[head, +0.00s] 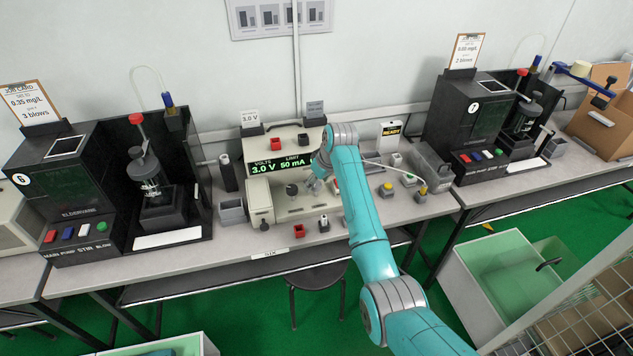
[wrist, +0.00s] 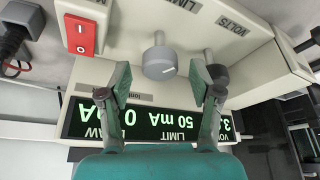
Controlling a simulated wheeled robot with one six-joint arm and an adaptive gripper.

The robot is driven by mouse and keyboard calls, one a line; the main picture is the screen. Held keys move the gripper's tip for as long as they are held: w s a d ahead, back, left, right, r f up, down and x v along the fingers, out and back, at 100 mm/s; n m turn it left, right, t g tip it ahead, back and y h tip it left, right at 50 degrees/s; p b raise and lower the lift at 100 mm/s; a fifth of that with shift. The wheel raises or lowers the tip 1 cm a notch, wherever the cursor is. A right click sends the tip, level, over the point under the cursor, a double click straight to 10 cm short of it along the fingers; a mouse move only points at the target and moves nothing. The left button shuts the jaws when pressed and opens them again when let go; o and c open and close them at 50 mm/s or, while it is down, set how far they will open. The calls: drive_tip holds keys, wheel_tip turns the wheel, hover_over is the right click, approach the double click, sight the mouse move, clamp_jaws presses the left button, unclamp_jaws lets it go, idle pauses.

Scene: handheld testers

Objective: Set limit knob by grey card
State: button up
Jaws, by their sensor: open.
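The cream power supply (head: 262,206) stands mid-bench; its green display reads VOLTS 3.0 V and LIMIT 50 mA. The wrist view shows the display (wrist: 150,121) upside down, with a draw figure of 0 mA. The light grey limit knob (wrist: 158,62) lies between the two fingertips of my open gripper (wrist: 161,82), with gaps visible on both sides. The darker volts knob (wrist: 215,75) is partly behind the right finger; it also shows in the head view (head: 292,189). The grey card (head: 315,109) stands behind the supply, its writing too small to read.
A white card (head: 250,118) reading 3.0 V stands left of the grey card. A red rocker switch (wrist: 82,36) sits beside the limit knob. Black tester stations (head: 75,190) flank the supply. A READY box (head: 390,133) and small button boxes stand to its right.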

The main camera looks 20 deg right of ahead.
drive_tip(key=shift+w+f, duration=0.1)
drive_tip(key=shift+f, duration=0.15)
drive_tip(key=c, duration=1.1)
drive_tip(key=shift+c, duration=0.2)
drive_tip(key=shift+m, duration=0.3)
drive_tip(key=m+h, duration=0.1)
drive_tip(key=m, duration=0.1)
drive_tip(key=m+h, duration=0.1)
drive_tip(key=m, duration=0.2)
drive_tip(key=shift+a+m+t, duration=0.2)
drive_tip(key=shift+m+t, duration=0.1)
drive_tip(key=m+h, duration=0.2)
drive_tip(key=m, duration=0.3)
drive_tip(key=shift+m+g, duration=0.4)
drive_tip(key=shift+g, duration=0.1)
